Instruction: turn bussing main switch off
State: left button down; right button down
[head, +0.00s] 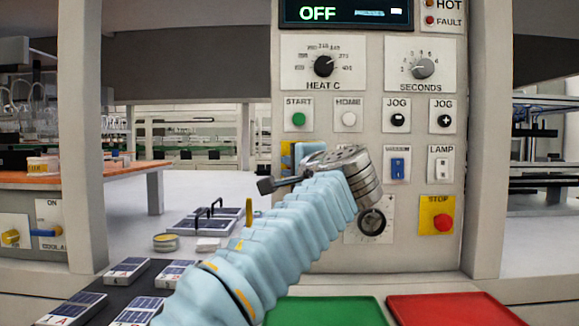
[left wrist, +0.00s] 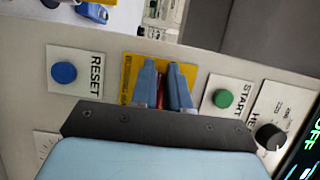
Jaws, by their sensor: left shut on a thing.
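The bussing main switch has a yellow plate (left wrist: 129,75), with lettering partly legible, on the grey panel in the left wrist view. My left gripper (left wrist: 162,68) is at this plate, its two blue fingers close together and shut on the red switch handle (left wrist: 162,97). The fingers hide most of the handle, so I cannot tell its position. In the head view the yellow plate (head: 285,157) shows only in part behind my left wrist. My right gripper is not in view.
A green START button (left wrist: 223,98) and a blue RESET button (left wrist: 64,73) flank the plate. The panel display (head: 345,13) reads OFF. A STOP button (head: 442,222) is at right. Green (head: 325,311) and red (head: 455,310) trays lie below. Solar cells (head: 126,271) lie at left.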

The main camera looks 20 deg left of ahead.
pick_arm(q)
jog(key=shift+w+d, duration=0.15)
jog(key=shift+d, duration=0.15)
jog(key=c, duration=1.2)
grip_release()
jog(key=shift+w, duration=0.1)
jog(key=shift+o, duration=0.4)
jog(key=shift+w+d+f, duration=0.1)
jog(key=shift+d, duration=0.05)
jog(key=shift+a, duration=0.25)
jog(key=b+v, duration=0.2)
jog(key=v, duration=1.2)
jog(key=shift+b, duration=0.35)
jog(key=shift+a+f, duration=0.1)
